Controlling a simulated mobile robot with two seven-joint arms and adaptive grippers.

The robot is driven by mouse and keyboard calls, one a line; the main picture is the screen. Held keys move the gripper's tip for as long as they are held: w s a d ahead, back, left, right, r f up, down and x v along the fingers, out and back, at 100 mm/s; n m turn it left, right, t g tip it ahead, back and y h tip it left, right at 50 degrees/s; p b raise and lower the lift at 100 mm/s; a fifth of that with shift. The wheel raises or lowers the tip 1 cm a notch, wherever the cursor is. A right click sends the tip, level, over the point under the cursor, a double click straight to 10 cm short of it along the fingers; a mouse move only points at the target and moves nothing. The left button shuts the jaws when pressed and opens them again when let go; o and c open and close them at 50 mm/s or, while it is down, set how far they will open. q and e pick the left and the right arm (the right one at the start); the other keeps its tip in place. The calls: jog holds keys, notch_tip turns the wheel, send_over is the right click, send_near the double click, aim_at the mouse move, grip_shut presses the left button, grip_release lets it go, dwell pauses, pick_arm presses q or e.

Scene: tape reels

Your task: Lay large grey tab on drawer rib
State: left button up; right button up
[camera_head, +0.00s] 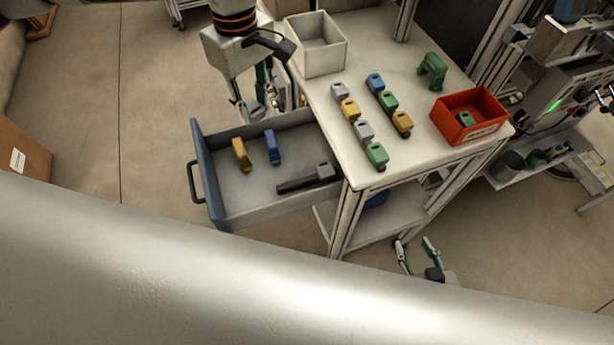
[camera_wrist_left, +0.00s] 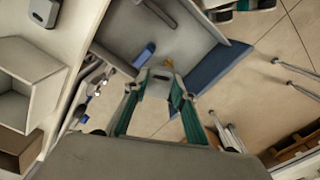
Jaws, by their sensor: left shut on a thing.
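My left gripper (camera_head: 256,110) hangs over the far-left side of the open drawer (camera_head: 235,200). In the left wrist view its green-padded fingers (camera_wrist_left: 154,98) are shut on a grey tab (camera_wrist_left: 158,84) with a dark slot. In the head view the held tab is hard to make out between the fingers. A yellow tab (camera_head: 241,154) and a blue tab (camera_head: 271,147) are inside the drawer; the blue one also shows in the left wrist view (camera_wrist_left: 143,55). I cannot clearly make out the rib. My right gripper (camera_head: 418,254) is open and empty, low beside the table.
A dark bar with a grey block (camera_head: 310,179) lies in the drawer's right part. The table (camera_head: 410,63) carries two rows of coloured tabs (camera_head: 364,132), a white box (camera_head: 318,60), a red bin (camera_head: 470,127) and a green piece (camera_head: 432,72). My pale arm link covers the front.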

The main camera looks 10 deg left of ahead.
pick_arm(q)
jog(key=n, duration=0.1)
jog(key=d+n, duration=0.1)
jog(key=n, duration=0.2)
jog(key=shift+s+d+r, duration=0.15)
jog(key=shift+s, duration=0.1)
jog(key=d+n, duration=0.1)
jog(key=n, duration=0.3)
notch_tip(320, 180, up, 2)
jog(key=n+b, duration=0.2)
jog(key=n, duration=2.1)
send_over(290, 183)
notch_tip(290, 183, down, 14)
jog(key=shift+f+p, duration=0.25)
jog(key=shift+p, duration=0.5)
jog(key=shift+f, duration=2.7)
